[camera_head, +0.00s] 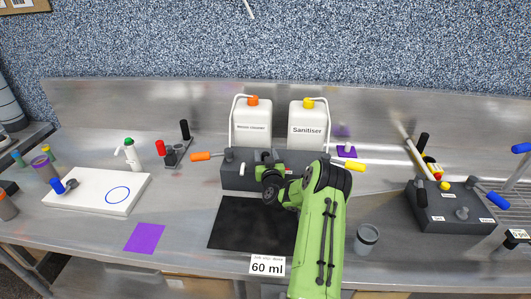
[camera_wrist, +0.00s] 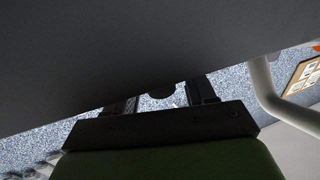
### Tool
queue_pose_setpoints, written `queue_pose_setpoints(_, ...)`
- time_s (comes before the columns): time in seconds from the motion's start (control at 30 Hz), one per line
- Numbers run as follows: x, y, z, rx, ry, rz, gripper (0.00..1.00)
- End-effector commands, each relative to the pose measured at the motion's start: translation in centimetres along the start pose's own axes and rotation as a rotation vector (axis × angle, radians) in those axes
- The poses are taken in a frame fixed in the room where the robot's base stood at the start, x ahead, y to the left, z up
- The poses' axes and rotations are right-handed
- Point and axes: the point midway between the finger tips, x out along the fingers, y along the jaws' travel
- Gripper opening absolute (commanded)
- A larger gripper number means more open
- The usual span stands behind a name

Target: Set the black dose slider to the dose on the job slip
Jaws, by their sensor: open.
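The job slip (camera_head: 267,266) at the front edge of the black mat reads 60 ml. A grey dispenser box (camera_head: 236,180) stands behind the mat, with an orange handle (camera_head: 201,156) at its left and a yellow one (camera_head: 355,166) at its right. My green arm reaches over the mat to the box's front, hiding part of it. In the wrist view my gripper (camera_wrist: 165,101) is open, its two dark fingers apart. A dark rounded piece (camera_wrist: 162,91) shows between them; I cannot tell whether it is the dose slider. The slider and its scale cannot be made out in the head view.
Two white canisters, one marked Sanitiser (camera_head: 308,128), stand behind the box. A grey cup (camera_head: 366,239) stands right of my arm. A second grey box (camera_head: 450,208) with levers is at the right. A white board (camera_head: 95,193) and a purple square (camera_head: 145,238) lie at the left.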

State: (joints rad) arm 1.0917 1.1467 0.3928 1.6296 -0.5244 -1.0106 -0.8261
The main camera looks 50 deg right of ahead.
Motion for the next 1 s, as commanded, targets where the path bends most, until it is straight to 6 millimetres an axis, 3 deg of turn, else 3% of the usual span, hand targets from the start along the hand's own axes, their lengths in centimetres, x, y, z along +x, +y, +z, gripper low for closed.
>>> queue_pose_setpoints(0.2,0.1,0.0,0.1,0.0,-0.001,0.0,0.55)
queue_pose_setpoints(0.57,0.0,0.0,0.1,0.0,-0.001,-0.001,0.0)
queue_pose_setpoints(0.77,0.0,0.1,0.1,0.0,0.0,-0.001,0.0)
queue_pose_setpoints(1.0,-0.6,2.8,0.5,-0.002,0.003,-0.001,0.0)
